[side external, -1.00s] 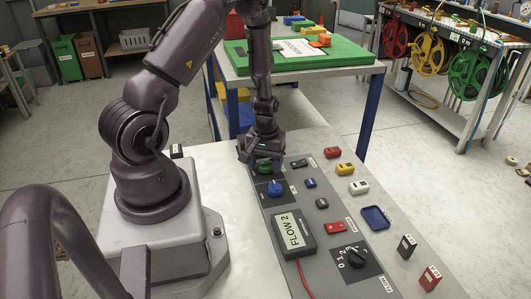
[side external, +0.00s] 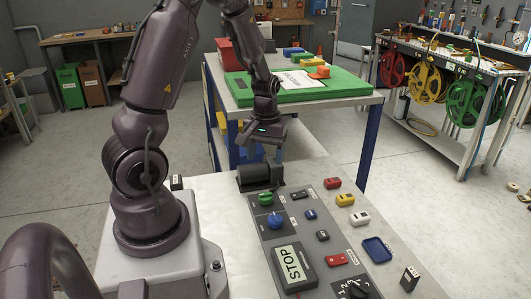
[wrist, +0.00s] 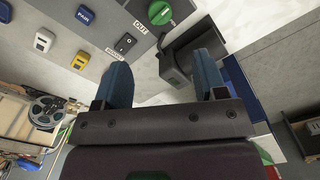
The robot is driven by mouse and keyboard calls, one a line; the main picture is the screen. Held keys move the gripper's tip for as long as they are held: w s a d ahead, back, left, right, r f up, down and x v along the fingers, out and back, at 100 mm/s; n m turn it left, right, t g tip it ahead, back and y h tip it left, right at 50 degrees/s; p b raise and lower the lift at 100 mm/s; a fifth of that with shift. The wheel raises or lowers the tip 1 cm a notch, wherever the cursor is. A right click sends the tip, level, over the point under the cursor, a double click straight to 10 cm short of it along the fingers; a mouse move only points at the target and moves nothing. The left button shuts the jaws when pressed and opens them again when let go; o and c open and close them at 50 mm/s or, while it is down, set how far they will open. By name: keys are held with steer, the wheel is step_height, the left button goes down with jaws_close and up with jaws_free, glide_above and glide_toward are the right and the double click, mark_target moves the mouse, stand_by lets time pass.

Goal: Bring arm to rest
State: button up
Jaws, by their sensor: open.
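My gripper (side external: 260,150) hangs open and empty in the side view, pointing down behind the far end of the control panel (side external: 338,235). Its two blue fingers (wrist: 164,78) stand apart in the wrist view with nothing between them. A dark block-shaped holder (side external: 260,177) stands on the bench at that end of the panel, below the gripper. In the wrist view this dark holder (wrist: 183,62) shows just beyond the fingers, partly hidden by one of them. I cannot see contact between gripper and holder. A green knob (side external: 265,199) sits on the panel near the holder.
The panel carries a blue knob (side external: 274,222), a display reading STOP (side external: 293,267), several small switches and a blue tray (side external: 378,250). A table with a green board (side external: 300,85) stands behind. Hose reels (side external: 428,80) hang at the right.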

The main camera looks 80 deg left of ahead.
steer(key=s+d+r+m+t, duration=0.2)
steer(key=d+r+m, duration=0.3)
steer(key=d+r, duration=0.5)
steer(key=s+d+r+m+t, duration=0.3)
steer(key=d+r+m, duration=0.3)
steer(key=d+r, duration=0.4)
steer(key=shift+s+r+t, duration=0.15)
steer(key=shift+s+t, duration=0.15)
steer(key=shift+s, duration=0.25)
